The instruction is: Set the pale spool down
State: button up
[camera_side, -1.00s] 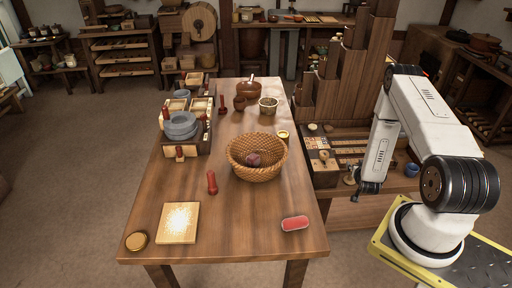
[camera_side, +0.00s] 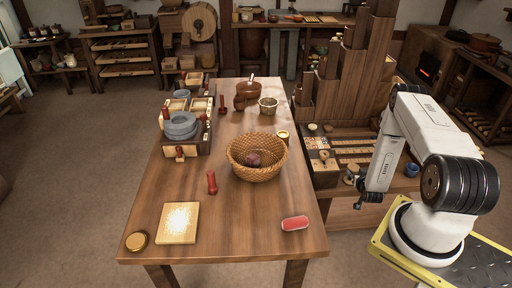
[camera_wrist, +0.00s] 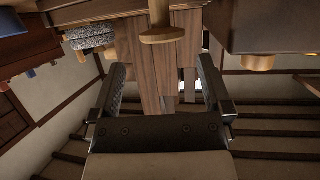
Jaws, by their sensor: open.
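A pale wooden spool-like piece (camera_wrist: 161,34), with a stem and a wide round flange, shows at the top middle of the wrist view. It lies beyond my fingertips and not between them; I take it for the pale spool. My gripper (camera_wrist: 160,85) is open, with nothing seen between its two dark fingers. In the side view my gripper (camera_side: 367,199) hangs beside the front of the low side bench, right of the main table.
A stepped wooden tower (camera_side: 345,95) rises behind the side bench. A dark box-like shape (camera_wrist: 265,25) is at the wrist view's upper right.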

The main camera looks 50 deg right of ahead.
aim_at(354, 168)
jog(key=shift+x, duration=1.2)
jog(key=shift+w, duration=0.1)
jog(key=shift+x, duration=2.55)
jog(key=shift+a+f, duration=0.1)
jog(key=c, duration=1.3)
jog(key=shift+o, duration=0.2)
jog(key=shift+r, duration=0.2)
